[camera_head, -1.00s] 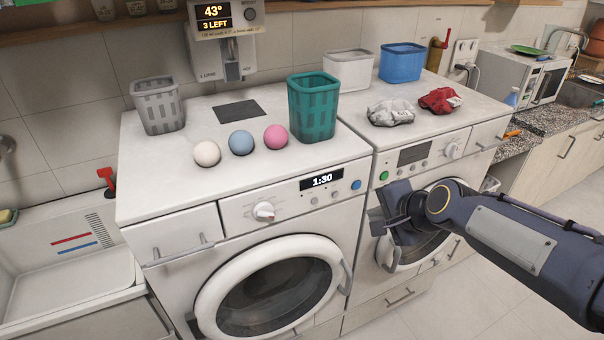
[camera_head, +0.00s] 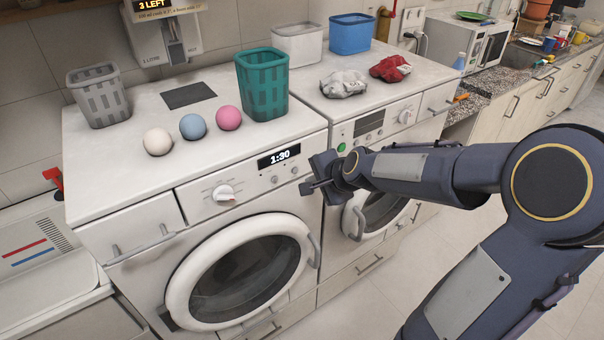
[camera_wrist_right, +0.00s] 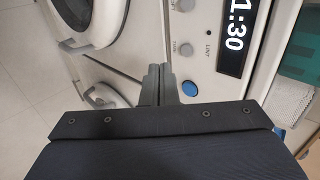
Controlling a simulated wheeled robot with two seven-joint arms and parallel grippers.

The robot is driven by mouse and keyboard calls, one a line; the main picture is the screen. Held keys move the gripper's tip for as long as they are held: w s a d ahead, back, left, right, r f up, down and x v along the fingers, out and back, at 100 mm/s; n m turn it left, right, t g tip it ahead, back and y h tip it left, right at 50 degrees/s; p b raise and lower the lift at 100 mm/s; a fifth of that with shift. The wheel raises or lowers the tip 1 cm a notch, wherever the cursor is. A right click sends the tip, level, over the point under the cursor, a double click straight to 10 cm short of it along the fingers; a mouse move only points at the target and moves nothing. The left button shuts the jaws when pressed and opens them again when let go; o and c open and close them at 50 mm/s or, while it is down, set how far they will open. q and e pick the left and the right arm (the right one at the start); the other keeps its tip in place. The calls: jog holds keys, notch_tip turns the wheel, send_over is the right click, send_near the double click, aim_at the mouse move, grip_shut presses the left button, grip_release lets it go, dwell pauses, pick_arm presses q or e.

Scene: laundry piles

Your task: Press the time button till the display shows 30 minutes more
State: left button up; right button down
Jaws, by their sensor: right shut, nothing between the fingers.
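The left machine's panel carries a dark display (camera_head: 279,157) reading 1:30, which also shows sideways in the right wrist view (camera_wrist_right: 236,30). Two small grey buttons sit below it. The one nearer the blue button (camera_wrist_right: 184,49) has a small label that seems to read TIME; it also shows in the head view (camera_head: 294,171). The blue button (camera_wrist_right: 189,88) is beside my fingers in the wrist view and hidden behind my gripper in the head view. My right gripper (camera_head: 306,187) is shut and empty, in front of the panel's right end; its fingertips (camera_wrist_right: 162,68) appear apart from the grey buttons. My left gripper is out of view.
A round dial (camera_head: 223,193) is left of the buttons. A door handle (camera_head: 314,250) is below my gripper. The second machine has a green button (camera_head: 341,147). Three balls, a teal basket (camera_head: 262,85) and a grey basket (camera_head: 98,95) stand on top.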

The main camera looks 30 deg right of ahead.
aim_at(296, 169)
jog(key=shift+w+a+f+p, duration=0.15)
jog(key=shift+w+p, duration=0.2)
jog(key=shift+w, duration=0.5)
jog(key=shift+w+d+f+p, duration=0.1)
jog(key=shift+w+f+p, duration=0.2)
jog(key=shift+w, duration=0.5)
jog(key=shift+w+a+f+p, duration=0.1)
jog(key=shift+w+p, duration=0.3)
jog(key=shift+w, duration=0.45)
jog(key=shift+w+r, duration=0.1)
jog(key=shift+w+a+r, duration=0.1)
jog(key=shift+w, duration=0.45)
jog(key=shift+r, duration=0.1)
